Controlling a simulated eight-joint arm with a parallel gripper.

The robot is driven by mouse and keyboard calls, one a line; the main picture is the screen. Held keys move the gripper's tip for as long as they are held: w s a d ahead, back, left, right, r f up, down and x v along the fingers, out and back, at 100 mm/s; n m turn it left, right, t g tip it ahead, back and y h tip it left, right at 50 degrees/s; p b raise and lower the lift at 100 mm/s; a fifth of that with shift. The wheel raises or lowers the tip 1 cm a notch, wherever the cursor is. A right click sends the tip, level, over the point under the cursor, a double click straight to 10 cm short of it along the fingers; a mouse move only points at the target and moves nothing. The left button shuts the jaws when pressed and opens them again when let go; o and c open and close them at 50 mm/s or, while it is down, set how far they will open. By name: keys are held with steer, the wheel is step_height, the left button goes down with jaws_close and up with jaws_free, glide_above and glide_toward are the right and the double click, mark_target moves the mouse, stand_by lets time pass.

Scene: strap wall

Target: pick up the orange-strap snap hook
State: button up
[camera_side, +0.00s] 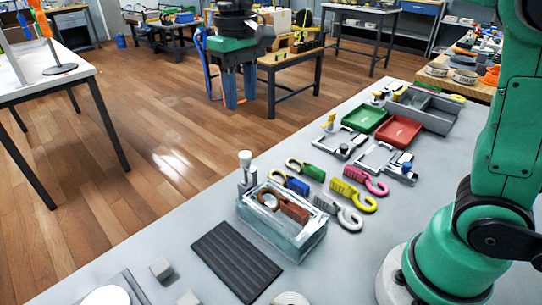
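A snap hook with a brownish-orange strap (292,209) lies inside a clear, open-topped box (308,238) near the middle of the grey table. The box walls stand around it, and its hook end points to the back left. My gripper (239,100) hangs high in the upper middle of the picture, well clear of the hook. Its two blue fingers point down with a gap between them and nothing in it.
Blue (297,186), green (314,171), yellow (344,187), pink (365,176) and grey (327,203) snap hooks lie close behind and right of the box. A small post (246,175) stands at its back left corner. A dark ribbed mat (236,262) lies in front. Red (398,131) and green (364,118) trays are farther back.

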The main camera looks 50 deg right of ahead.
glide_above(291, 205)
step_height(291, 205, down, 11)
steer(key=shift+w+f, duration=0.1)
steer(key=shift+f, duration=2.75)
jaws_close()
